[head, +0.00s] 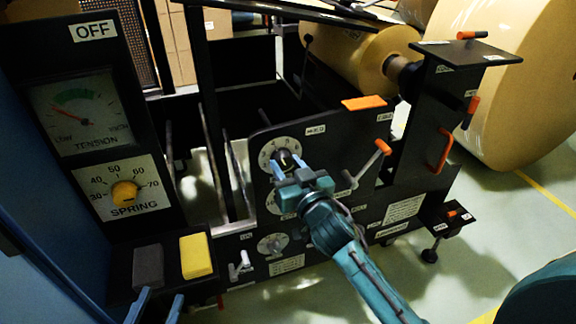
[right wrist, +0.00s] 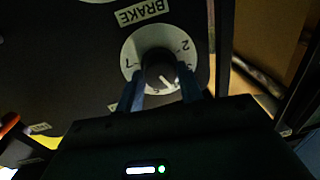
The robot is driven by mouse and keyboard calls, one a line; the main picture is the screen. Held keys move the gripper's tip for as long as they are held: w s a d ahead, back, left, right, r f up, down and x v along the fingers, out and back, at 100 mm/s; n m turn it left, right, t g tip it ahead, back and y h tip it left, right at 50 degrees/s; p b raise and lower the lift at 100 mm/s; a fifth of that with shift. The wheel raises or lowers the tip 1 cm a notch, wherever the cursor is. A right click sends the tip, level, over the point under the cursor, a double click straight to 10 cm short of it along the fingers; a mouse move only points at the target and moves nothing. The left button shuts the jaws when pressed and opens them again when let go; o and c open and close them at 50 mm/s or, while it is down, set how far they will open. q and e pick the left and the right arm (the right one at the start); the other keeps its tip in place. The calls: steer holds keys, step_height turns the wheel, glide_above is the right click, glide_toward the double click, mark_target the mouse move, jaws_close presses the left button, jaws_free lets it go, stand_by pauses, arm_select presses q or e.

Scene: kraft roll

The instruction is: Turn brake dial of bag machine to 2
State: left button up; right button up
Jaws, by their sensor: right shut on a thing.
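The brake dial (head: 268,154) is a pale round plate with a black knob on the bag machine's black front panel. In the right wrist view, the brake dial (right wrist: 130,52) shows a 7 at left, a 2 at upper right and a 3 at right. Its black knob (right wrist: 158,68) has a white mark pointing down and right, between the 3 and a 5, away from the 2. My right gripper (head: 288,163) is shut on this knob, one blue finger on each side. My left gripper (head: 158,303) is at lower left, its fingers apart and empty.
More dials sit below the brake dial. A lever with an orange grip (head: 382,147) stands to its right. Large kraft rolls (head: 520,80) stand behind.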

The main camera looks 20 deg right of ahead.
steer(key=n+p, duration=0.2)
steer(key=shift+r+n, duration=0.2)
steer(key=shift+n, duration=0.1)
steer(key=n+p, duration=0.4)
steer(key=n, duration=0.1)
steer(key=n+p, duration=0.1)
steer(key=n, duration=0.2)
steer(key=shift+a+n+g+h+p, duration=0.15)
steer(key=shift+n+g+h+p, duration=0.15)
steer(key=shift+g, duration=0.1)
steer(key=n, duration=0.3)
steer(key=shift+f+p, duration=0.1)
steer(key=shift+p, duration=0.3)
steer(key=shift+n+h, duration=0.3)
steer(key=shift+n, duration=0.7)
arm_select(q)
steer(key=a+r+n+g, duration=0.1)
steer(key=s+a+r+n+g+y, duration=0.1)
steer(key=s+r+n+g+y, duration=0.1)
steer(key=r, duration=0.1)
steer(key=shift+s+a, duration=0.1)
steer(key=shift+a, duration=0.3)
arm_select(e)
steer(key=shift+n, duration=0.3)
arm_select(q)
steer(key=shift+r, duration=0.1)
arm_select(e)
steer(key=o, duration=1)
